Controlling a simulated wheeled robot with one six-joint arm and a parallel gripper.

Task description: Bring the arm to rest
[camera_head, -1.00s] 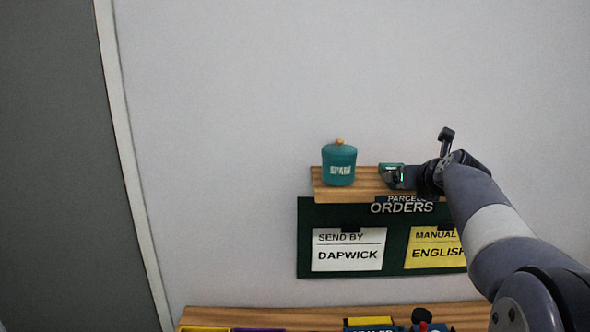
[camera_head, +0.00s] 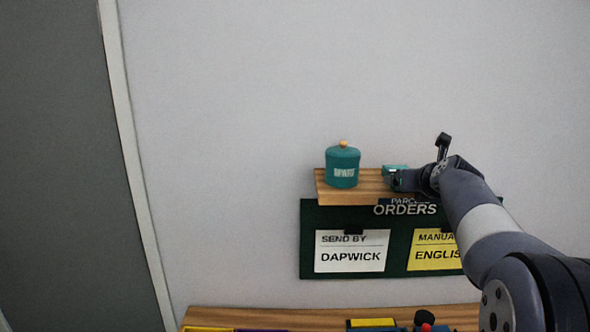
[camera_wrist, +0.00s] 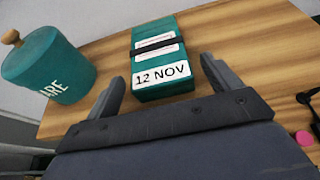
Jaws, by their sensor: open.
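My gripper (camera_wrist: 165,85) is open in the wrist view. Its two fingers stand on either side of the near end of a teal box (camera_wrist: 148,92) with a black band and a label reading "12 NOV". The box lies on a wooden shelf (camera_wrist: 235,35); I cannot tell whether the fingers touch it. In the head view my arm (camera_head: 480,215) reaches in from the lower right, and the gripper end is at the shelf's right part, beside the teal box (camera_head: 393,170), which is partly hidden.
A teal jar (camera_head: 343,168) with a knob lid stands on the shelf's left part, left of my gripper. Below hangs a dark green orders board (camera_head: 308,225) with a white card and a yellow card. A wooden surface (camera_head: 270,320) with several items lies at the bottom.

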